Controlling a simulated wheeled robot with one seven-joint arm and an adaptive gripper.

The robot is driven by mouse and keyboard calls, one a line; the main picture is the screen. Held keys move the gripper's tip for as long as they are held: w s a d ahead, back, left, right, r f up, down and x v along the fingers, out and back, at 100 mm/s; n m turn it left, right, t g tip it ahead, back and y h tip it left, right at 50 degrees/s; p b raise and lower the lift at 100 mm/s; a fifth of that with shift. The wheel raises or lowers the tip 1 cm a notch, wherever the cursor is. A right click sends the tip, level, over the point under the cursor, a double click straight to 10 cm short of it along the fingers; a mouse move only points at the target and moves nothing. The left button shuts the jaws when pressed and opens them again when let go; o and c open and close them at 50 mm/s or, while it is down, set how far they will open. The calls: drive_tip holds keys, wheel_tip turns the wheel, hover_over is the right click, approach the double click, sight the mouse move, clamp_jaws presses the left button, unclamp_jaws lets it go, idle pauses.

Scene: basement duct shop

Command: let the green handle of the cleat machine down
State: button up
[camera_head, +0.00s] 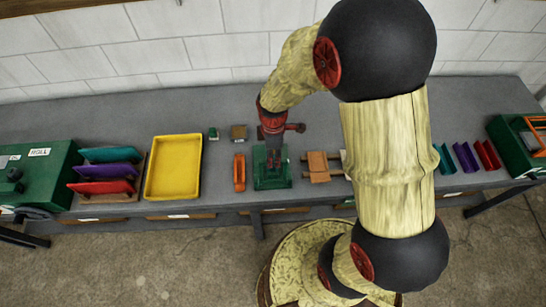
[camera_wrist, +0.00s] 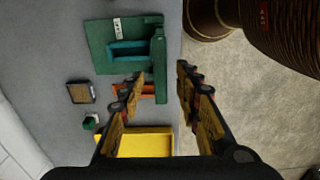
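The cleat machine (camera_head: 272,180) is a small green machine on the bench, mostly hidden under my gripper (camera_head: 274,152) in the head view. In the wrist view its green base plate (camera_wrist: 98,50) carries a white label too small to read. My gripper (camera_wrist: 160,85) is open. Its fingers are apart, with the bar's lower end between them in the picture; contact cannot be told.
An orange tool (camera_head: 239,172) and a yellow tray (camera_head: 174,168) lie to the left. Small blocks (camera_head: 238,132) sit behind. A brown piece (camera_head: 318,166) lies to the right. Larger green machines stand at the left (camera_head: 45,175) and right (camera_head: 515,145) ends.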

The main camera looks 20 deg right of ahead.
drive_tip(key=shift+f, duration=1)
drive_tip(key=shift+c, duration=1.2)
clamp_jaws()
